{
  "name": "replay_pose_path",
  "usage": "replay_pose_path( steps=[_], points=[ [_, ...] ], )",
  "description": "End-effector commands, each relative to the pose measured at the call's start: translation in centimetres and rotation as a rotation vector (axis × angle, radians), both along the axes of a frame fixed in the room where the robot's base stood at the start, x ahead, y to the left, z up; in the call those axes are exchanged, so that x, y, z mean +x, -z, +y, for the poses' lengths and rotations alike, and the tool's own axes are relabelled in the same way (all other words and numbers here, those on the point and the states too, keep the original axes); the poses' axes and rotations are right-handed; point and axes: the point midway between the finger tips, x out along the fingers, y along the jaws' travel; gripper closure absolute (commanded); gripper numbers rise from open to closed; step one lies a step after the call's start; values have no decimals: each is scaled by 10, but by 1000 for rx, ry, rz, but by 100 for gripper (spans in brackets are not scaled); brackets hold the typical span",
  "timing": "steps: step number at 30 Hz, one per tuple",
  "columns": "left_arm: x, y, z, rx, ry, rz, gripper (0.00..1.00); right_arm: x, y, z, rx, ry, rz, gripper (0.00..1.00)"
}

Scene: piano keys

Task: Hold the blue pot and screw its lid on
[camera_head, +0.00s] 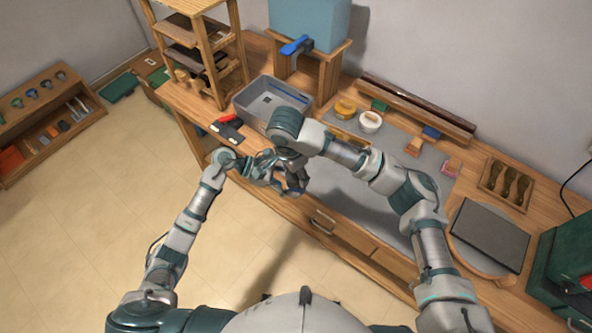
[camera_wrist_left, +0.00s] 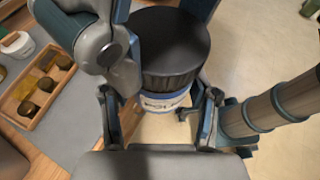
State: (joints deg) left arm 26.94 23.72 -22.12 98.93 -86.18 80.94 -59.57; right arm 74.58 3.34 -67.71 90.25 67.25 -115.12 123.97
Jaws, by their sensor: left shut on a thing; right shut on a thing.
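The pot (camera_wrist_left: 165,103) is in the left wrist view, a white and blue band with dark lettering showing below a wide black ribbed lid (camera_wrist_left: 172,42). The lid sits on top of the pot; I cannot tell how tightly. My left gripper (camera_wrist_left: 160,110) is shut on the pot, one finger on each side. My right gripper comes in from the top of that view, its grey and teal parts beside the lid, shut on it. In the head view, my left gripper (camera_head: 268,168) and right gripper (camera_head: 291,182) meet before the bench front, and mostly hide the pot.
The wooden bench (camera_head: 185,98) holds a grey bin (camera_head: 270,100), a red-and-black tool (camera_head: 228,126), a yellow jar (camera_head: 345,108), a white jar (camera_head: 370,122) and a grey mat (camera_head: 345,197). A wooden rack (camera_head: 210,55) stands at the back left.

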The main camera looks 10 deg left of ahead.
Motion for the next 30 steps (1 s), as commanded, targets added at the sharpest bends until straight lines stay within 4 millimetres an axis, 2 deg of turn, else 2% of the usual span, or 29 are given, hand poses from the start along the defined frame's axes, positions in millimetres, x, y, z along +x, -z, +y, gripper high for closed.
replay_pose_path(
  steps=[3,6,9,19,20,21,23,30],
  points=[
    [0,0,-1,0,0,-1,100,0,-1,3,1,302,-3,62],
    [0,0,-2,0,1,-1,100,1,-1,3,3,498,-5,62],
    [-1,0,-3,0,2,0,100,1,-1,3,3,614,-5,62],
    [-1,0,-3,-1,4,1,100,0,-1,4,8,660,-6,62],
    [-1,0,-4,-1,4,1,100,0,-1,4,8,660,-6,36],
    [-1,0,-4,-1,4,1,100,0,-1,5,8,660,-7,26],
    [-1,0,-3,-1,4,1,100,1,-1,4,7,660,-7,13],
    [-1,-1,-2,-1,1,0,100,1,-1,3,3,661,-7,13]
  ],
)
